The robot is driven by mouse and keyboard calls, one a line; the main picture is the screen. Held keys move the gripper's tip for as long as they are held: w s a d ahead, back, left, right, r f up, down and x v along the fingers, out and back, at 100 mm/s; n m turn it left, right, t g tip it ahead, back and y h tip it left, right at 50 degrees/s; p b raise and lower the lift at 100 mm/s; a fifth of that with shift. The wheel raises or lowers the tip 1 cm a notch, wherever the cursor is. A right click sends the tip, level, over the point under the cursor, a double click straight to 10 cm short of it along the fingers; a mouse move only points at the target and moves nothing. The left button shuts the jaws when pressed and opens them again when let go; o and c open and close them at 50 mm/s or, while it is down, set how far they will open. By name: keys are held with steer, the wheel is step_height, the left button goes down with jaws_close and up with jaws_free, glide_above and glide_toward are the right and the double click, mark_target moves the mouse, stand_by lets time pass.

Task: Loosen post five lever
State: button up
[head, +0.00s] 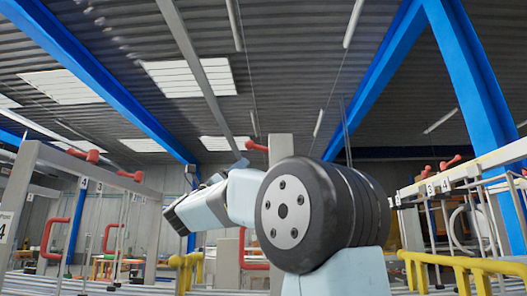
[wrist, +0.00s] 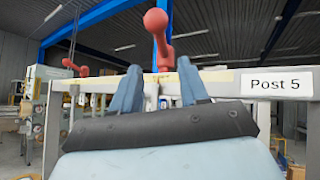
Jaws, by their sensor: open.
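The red post five lever (wrist: 156,20) stands up in the wrist view, with a round ball knob on a short arm and a thicker base below. The white "Post 5" sign (wrist: 275,83) is on the beam to its right. My gripper (wrist: 157,80) is open, with its two blue fingers apart. The lever's base shows between and just beyond the fingertips, and the knob rises above them. I cannot tell whether either finger touches it. In the head view, my arm hides most of the gripper, and a red lever (head: 257,146) shows just behind it.
Another red lever (wrist: 74,67) sits farther left in the wrist view. In the head view, more red levers stand on the left frame (head: 130,176) and right frame (head: 450,162). Yellow rails (head: 470,264) stand low at the right. Blue columns rise behind.

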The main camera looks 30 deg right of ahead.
mark_target(263, 150)
steer(key=x, duration=1.1)
steer(key=shift+s+d+r, duration=0.15)
steer(key=shift+d+r, duration=0.05)
steer(key=shift+d, duration=0.05)
steer(key=shift+c, duration=0.4)
jaws_close()
